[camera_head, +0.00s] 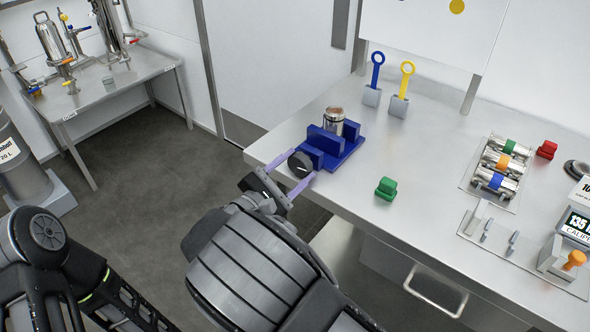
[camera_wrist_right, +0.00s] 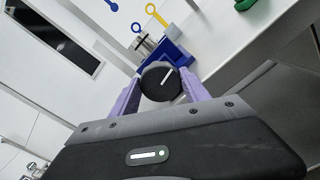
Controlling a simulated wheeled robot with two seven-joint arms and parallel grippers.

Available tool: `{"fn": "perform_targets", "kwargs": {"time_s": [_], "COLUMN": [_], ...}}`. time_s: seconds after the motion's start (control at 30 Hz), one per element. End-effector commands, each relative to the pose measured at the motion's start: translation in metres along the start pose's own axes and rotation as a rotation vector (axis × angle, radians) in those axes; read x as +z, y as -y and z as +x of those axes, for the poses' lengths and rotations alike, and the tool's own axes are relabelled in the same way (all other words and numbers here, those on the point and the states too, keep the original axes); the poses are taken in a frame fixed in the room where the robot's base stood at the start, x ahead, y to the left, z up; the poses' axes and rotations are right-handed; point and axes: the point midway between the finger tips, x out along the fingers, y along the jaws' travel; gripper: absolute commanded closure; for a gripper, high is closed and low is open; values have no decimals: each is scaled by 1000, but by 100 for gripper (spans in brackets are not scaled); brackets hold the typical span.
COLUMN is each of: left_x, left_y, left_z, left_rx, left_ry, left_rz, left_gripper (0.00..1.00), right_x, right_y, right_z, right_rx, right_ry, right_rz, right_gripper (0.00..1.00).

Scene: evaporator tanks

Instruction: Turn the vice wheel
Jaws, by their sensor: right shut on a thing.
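The blue vice (camera_head: 341,150) stands at the left front corner of the steel bench, with a silver cylinder (camera_head: 334,121) at its jaws. Its round black wheel (camera_head: 300,164) faces the bench's left edge and has a white line on it. My right gripper (camera_head: 293,166) has its purple fingers on either side of the wheel, shut on it. In the right wrist view the wheel (camera_wrist_right: 160,81) sits between both fingertips, its white line slanting up to the right. The blue vice body (camera_wrist_right: 178,52) shows behind it. My left gripper is out of view.
A green block (camera_head: 386,188) lies on the bench right of the vice. Blue (camera_head: 376,72) and yellow (camera_head: 405,84) ring-topped tools stand behind. A tray of banded cylinders (camera_head: 496,166) and a caliper station (camera_head: 562,254) are at the right. The bench's front middle is clear.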

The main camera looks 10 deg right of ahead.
Motion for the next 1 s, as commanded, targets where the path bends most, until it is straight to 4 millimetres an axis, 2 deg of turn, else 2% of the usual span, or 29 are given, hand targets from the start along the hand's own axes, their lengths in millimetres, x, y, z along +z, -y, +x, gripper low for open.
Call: {"fn": "perform_targets", "kwargs": {"time_s": [0.23,0.27,0.5,1.0], "left_x": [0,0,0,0], "left_y": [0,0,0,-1], "left_z": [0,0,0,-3], "left_rx": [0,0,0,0], "left_ry": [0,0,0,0], "left_rz": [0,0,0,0], "left_gripper": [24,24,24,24], "right_x": [0,0,0,0], "right_y": [0,0,0,2], "right_z": [0,0,0,0], "right_rx": [0,0,-1,-5], "right_ry": [-1,-1,-1,-1], "right_rz": [2,2,1,-25], "right_gripper": [87,45,25,24]}}
